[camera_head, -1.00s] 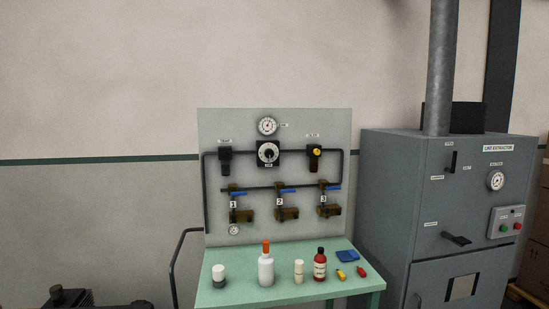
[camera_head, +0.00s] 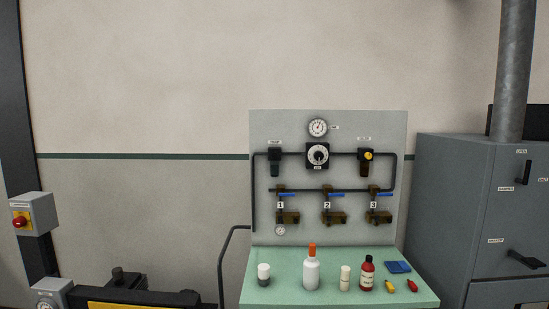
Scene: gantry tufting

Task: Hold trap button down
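A grey panel (camera_head: 330,225) stands upright at the back of a green bench. A dark unit with a bowl (camera_head: 275,162) hangs at its upper left under a small label too small to read. A similar unit with a yellow top (camera_head: 366,156) is at the upper right. Between them is a black regulator with a round dial (camera_head: 317,155). Three numbered valves with blue handles, such as valve 2 (camera_head: 327,207), sit below. I cannot tell which part is the trap button. Neither of my grippers is in view.
The green bench (camera_head: 275,292) carries a white bottle with an orange cap (camera_head: 311,272), a red bottle (camera_head: 367,275) and small items. A dark rail (camera_head: 221,265) stands left of it. A grey cabinet (camera_head: 450,215) is right. A red-knobbed box (camera_head: 33,213) is far left.

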